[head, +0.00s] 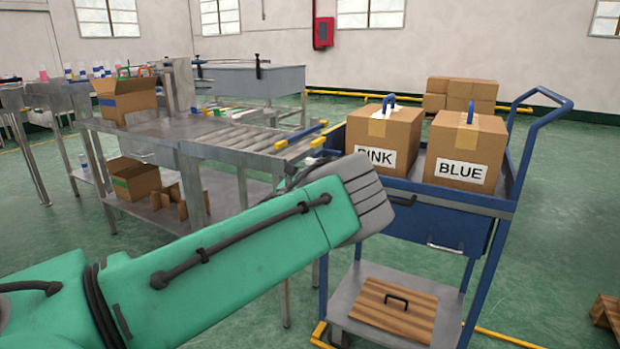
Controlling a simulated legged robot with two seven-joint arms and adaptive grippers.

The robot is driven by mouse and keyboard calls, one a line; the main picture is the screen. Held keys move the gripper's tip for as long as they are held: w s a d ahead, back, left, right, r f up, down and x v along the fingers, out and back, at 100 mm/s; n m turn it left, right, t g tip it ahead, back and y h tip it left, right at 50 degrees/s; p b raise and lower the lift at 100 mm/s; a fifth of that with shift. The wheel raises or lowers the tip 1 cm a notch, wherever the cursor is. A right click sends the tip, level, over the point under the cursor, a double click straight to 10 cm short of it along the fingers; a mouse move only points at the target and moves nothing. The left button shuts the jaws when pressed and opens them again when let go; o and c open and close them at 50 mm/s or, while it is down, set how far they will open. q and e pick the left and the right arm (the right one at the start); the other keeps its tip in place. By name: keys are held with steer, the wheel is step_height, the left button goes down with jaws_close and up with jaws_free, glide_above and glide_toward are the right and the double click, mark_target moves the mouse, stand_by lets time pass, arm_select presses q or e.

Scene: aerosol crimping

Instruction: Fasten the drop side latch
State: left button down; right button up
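A blue cart has a blue drop side panel (420,222) along its near side, below the upper deck. The panel hangs with a pale handle (445,248) on its face. I cannot make out the latch; part of the panel's left end is behind my arm. My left arm comes in from the left, and its grey wrist covers the cart's near left corner. Dark parts of my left gripper (303,174) show past the wrist; its fingers are mostly hidden, so I cannot tell whether it is open or shut. My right gripper is not in view.
Cartons marked PINK (376,135) and BLUE (464,150) stand on the cart. A wooden lid (394,308) lies on its lower shelf. A roller conveyor table (235,137) stands left of the cart. A pallet (606,312) lies at the right edge.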

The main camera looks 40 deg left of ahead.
arm_select(q)
steer(key=shift+r, duration=0.15)
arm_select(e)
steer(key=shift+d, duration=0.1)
arm_select(q)
steer(key=shift+a, duration=0.3)
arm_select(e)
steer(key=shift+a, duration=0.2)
arm_select(q)
steer(key=s+d+f+b, duration=0.1)
steer(key=s+d+f, duration=0.1)
steer(key=s+f, duration=0.4)
steer(key=v, duration=0.3)
steer(key=shift+s, duration=0.35)
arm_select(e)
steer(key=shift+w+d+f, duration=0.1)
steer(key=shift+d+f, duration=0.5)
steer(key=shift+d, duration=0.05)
arm_select(q)
steer(key=shift+a, duration=0.15)
steer(key=shift+a+f, duration=0.15)
